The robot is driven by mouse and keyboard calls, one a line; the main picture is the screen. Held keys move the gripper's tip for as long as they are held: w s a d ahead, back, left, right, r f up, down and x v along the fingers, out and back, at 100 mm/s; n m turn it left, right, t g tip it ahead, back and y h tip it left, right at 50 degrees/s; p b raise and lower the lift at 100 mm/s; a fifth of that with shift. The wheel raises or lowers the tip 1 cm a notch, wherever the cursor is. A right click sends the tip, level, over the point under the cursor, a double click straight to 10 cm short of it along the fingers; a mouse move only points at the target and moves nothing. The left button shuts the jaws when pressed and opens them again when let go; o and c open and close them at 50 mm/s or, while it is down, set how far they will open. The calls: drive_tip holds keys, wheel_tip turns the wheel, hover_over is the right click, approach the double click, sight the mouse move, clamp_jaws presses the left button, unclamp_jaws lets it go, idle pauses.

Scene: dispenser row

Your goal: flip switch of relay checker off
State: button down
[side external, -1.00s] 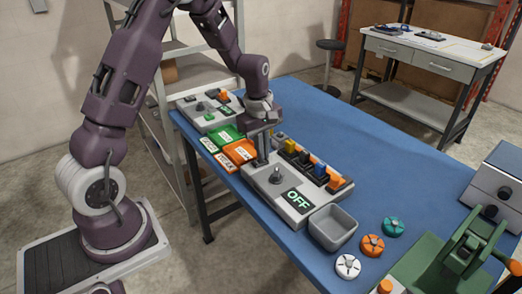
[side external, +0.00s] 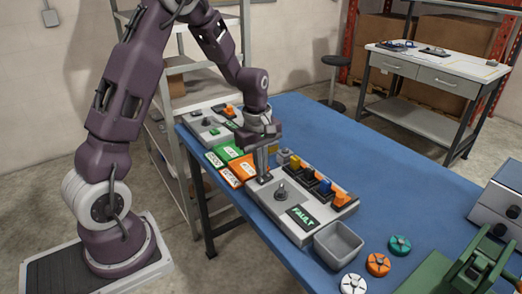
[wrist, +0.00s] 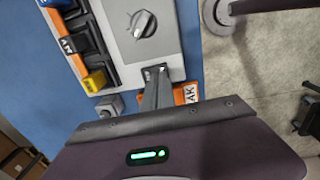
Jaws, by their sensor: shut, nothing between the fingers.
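The grey box (side external: 300,220), which I take to be the relay checker, sits on the blue table. It has a round selector knob (side external: 281,191), a dark display (side external: 303,217) reading FAULT in green, and a row of colored relays along its back edge. In the wrist view the knob (wrist: 143,24) shows above my gripper. My gripper (side external: 265,177) points down at the box's left end, with its fingers shut and empty. In the wrist view my fingertips (wrist: 155,73) are at the edge of the panel. They hide the small dark switch area there, so I cannot tell the switch position.
A second grey box (side external: 205,118) stands farther left. Green, orange and white label cards (side external: 231,163) lie beside my gripper. A grey bin (side external: 338,243) and several colored discs (side external: 378,264) are at the right front. The table's middle right is clear.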

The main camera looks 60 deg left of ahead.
sight(261, 179)
wheel_tip(261, 179, up, 13)
drive_tip(key=shift+s+f, duration=0.15)
drive_tip(key=shift+s, duration=0.25)
drive_tip(key=shift+w+d+t, duration=0.15)
drive_tip(key=shift+w+t, duration=0.15)
drive_tip(key=shift+t, duration=0.1)
drive_tip(key=f, duration=0.4)
drive_tip(key=w+f, duration=0.1)
drive_tip(key=f, duration=0.4)
drive_tip(key=w+f, duration=0.1)
drive_tip(key=f, duration=0.3)
drive_tip(key=shift+f, duration=0.35)
